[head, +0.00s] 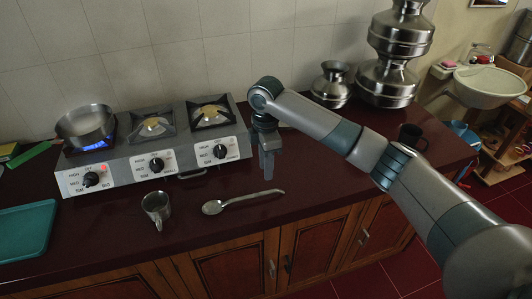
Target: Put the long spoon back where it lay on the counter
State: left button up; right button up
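The long metal spoon (243,200) lies on the dark red counter (330,185) in front of the stove, its bowl to the left and its handle to the right. My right gripper (267,174) points down, close behind the handle's right part in the picture. The spoon appears to be outside its fingers. The fingers are small and seen nearly edge-on, so I cannot tell whether they are open or shut. My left gripper is not in view.
A three-burner stove (120,172) stands behind, with a pan (86,124) on its left burner. A metal mug (157,207) stands left of the spoon. A teal tray (25,232) is far left. Metal pots (387,82) and a dark mug (411,137) stand right.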

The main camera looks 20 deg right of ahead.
notch_tip(320, 180, up, 7)
jog(key=b, duration=0.1)
jog(key=shift+r+b, duration=0.15)
jog(key=shift+b, duration=0.25)
dwell(0.5)
